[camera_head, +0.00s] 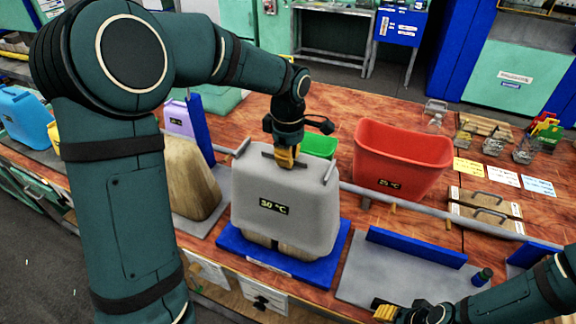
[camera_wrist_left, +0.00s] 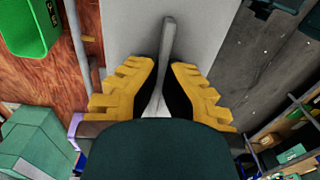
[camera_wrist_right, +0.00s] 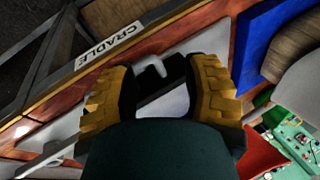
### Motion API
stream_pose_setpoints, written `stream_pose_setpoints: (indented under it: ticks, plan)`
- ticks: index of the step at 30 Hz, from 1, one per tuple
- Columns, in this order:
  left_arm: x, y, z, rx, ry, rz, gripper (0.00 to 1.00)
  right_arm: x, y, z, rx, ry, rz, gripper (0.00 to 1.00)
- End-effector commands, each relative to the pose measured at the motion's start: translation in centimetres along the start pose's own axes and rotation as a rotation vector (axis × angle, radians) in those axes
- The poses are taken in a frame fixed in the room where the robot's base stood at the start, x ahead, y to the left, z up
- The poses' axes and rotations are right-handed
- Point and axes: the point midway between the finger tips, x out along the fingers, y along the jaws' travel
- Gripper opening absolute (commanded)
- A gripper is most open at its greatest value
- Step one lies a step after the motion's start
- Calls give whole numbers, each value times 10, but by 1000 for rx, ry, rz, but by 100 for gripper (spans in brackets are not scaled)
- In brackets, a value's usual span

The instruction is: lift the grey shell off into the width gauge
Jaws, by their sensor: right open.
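The grey shell (camera_head: 285,205), labelled 30 °C, sits upright over a wooden form (camera_head: 290,252) on a blue base (camera_head: 333,262). Only the form's lower end shows below the shell. My left gripper (camera_head: 285,160) is at the top of the shell. In the left wrist view its fingers (camera_wrist_left: 166,72) are closed on the thin grey fin (camera_wrist_left: 168,40) on the shell's top. My right gripper (camera_head: 385,308) is open and empty at the lower right, also in the right wrist view (camera_wrist_right: 160,75). I cannot tell which fixture is the width gauge; a grey plate (camera_head: 390,280) with a blue wall (camera_head: 415,247) lies right of the shell.
A red bin (camera_head: 400,158) and a green bin (camera_head: 318,146) stand behind the shell. A bare wooden form (camera_head: 190,190) is to its left. A grey rail (camera_head: 440,208) runs along the bench. A small dark cylinder (camera_head: 482,278) stands on the grey plate.

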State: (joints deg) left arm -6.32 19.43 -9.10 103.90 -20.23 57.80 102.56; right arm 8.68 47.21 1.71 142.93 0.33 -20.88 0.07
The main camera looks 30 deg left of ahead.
Motion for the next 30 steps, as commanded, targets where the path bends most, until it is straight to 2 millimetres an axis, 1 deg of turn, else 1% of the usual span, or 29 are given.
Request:
stream_pose_setpoints:
  ticks: [1, 8, 14, 15, 18, 21, 24, 27, 30]
  plan:
    - [-12, 1, 0, 0, 0, 6, 0, -1, 0, 0, 0, 0, 0, 47]
    - [-65, 1, 0, -1, -1, 7, 0, -5, -2, 0, 0, 0, -1, 47]
    - [-122, 1, 0, 0, -1, 8, 0, -11, -4, -1, 0, 0, -2, 47]
    - [-135, 1, 0, 0, -1, 9, 0, -12, -4, -1, 0, 0, -2, 47]
    - [-164, 1, 0, 0, -1, 7, 0, -16, -5, -2, 0, 0, -3, 47]
    - [-189, 1, 0, 0, -1, 7, 0, -19, -6, -2, 0, -1, -3, 47]
    - [-210, 1, 0, -1, 0, 5, 0, -22, -7, -3, -1, -1, -3, 47]
    - [-226, 0, 0, -1, 0, 4, 0, -24, -8, -3, -1, -1, -4, 47]
    - [-236, 0, 0, 0, 0, 3, 0, -25, -9, -3, -2, -1, -4, 47]
